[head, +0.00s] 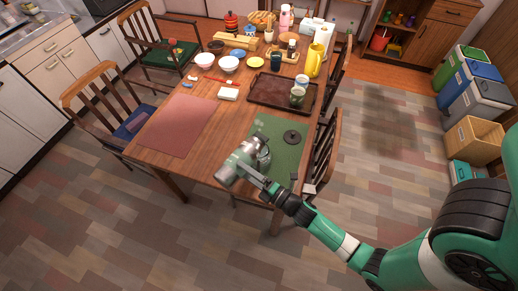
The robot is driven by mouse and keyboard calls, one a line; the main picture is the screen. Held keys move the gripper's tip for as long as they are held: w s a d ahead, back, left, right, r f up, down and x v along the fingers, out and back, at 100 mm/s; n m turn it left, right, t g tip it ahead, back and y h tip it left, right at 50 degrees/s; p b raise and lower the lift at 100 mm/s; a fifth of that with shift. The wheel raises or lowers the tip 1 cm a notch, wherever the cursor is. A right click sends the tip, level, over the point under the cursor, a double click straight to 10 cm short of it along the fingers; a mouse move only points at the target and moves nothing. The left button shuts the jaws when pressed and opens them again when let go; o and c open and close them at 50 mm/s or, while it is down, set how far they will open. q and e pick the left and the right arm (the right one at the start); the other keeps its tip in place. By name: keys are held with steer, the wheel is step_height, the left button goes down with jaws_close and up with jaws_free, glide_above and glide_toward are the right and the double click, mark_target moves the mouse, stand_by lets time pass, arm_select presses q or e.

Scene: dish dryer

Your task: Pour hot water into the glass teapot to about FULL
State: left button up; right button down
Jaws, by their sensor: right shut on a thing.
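My right gripper (255,165) is at the near edge of the table, over the near left part of the green mat (272,126). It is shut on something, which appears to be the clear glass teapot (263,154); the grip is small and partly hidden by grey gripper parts. I cannot tell the water level in it or whether it touches the mat. A black round lid (292,137) lies on the mat to its right. A yellow pitcher (315,60) stands upright at the table's far right. My left gripper is not in view.
A dark tray (262,99) with cups (298,96) lies beyond the mat. A pink placemat (178,126) is bare at left. White bowls (228,64) and other tableware fill the far part of the table. A chair (328,150) stands at the right edge.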

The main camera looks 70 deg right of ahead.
steer(key=shift+d+r+m+p, duration=0.15)
steer(key=shift+r+m+p, duration=0.45)
steer(key=shift+p, duration=0.25)
stand_by(1.0)
steer(key=shift+r, duration=0.1)
